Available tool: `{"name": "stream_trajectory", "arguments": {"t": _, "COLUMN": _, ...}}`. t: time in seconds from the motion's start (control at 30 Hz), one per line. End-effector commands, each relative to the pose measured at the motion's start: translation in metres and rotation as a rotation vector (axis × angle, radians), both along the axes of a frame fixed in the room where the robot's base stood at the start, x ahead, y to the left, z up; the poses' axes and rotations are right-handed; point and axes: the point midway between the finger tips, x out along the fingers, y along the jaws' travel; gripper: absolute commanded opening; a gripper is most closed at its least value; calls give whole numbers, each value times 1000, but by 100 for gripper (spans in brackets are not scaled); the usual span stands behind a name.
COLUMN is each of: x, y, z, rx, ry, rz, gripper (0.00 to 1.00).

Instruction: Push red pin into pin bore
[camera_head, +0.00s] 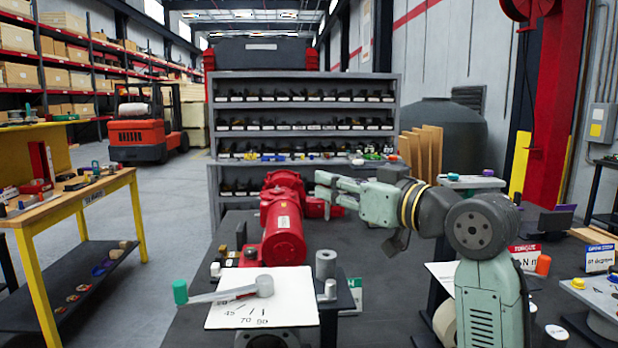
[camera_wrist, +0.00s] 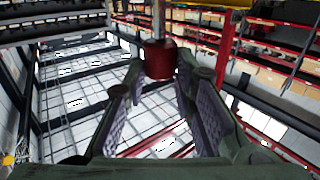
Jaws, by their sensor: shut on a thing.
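My gripper (camera_head: 322,188) is shut on the red pin at its fingertips, high over the bench and close to the red actuator (camera_head: 283,228). In the wrist view my gripper (camera_wrist: 162,82) has its two padded fingers around the pin's red head. The red pin (camera_wrist: 159,61) shows a red cylindrical head and a metal shank running out of the top of the picture. In the head view the pin is too small to make out clearly against the red actuator. I cannot make out the pin bore in either view.
A white scale plate (camera_head: 230,316) carries a grey lever with a green knob (camera_head: 180,292) in front. A grey cylinder (camera_head: 326,264) stands beside it. A grey parts shelf (camera_head: 305,145) stands behind. A yellow-legged table (camera_head: 136,215) is at left. Small signs stand at right.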

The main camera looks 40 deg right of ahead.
Motion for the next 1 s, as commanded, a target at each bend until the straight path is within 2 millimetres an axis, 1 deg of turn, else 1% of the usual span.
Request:
{"name": "stream_trajectory", "arguments": {"t": 0.37, "x": 0, "y": 0, "z": 0, "rx": 0, "ry": -1, "rz": 0, "gripper": 0}}
{"name": "stream_trajectory", "arguments": {"t": 0.57, "x": 0, "y": 0, "z": -3, "rx": 0, "ry": -1, "rz": 0, "gripper": 0}}
{"name": "stream_trajectory", "arguments": {"t": 0.77, "x": 0, "y": 0, "z": -16, "rx": 0, "ry": -1, "rz": 0, "gripper": 0}}
{"name": "stream_trajectory", "arguments": {"t": 1.0, "x": -1, "y": -1, "z": -39, "rx": 0, "ry": -1, "rz": -1, "gripper": 0}}
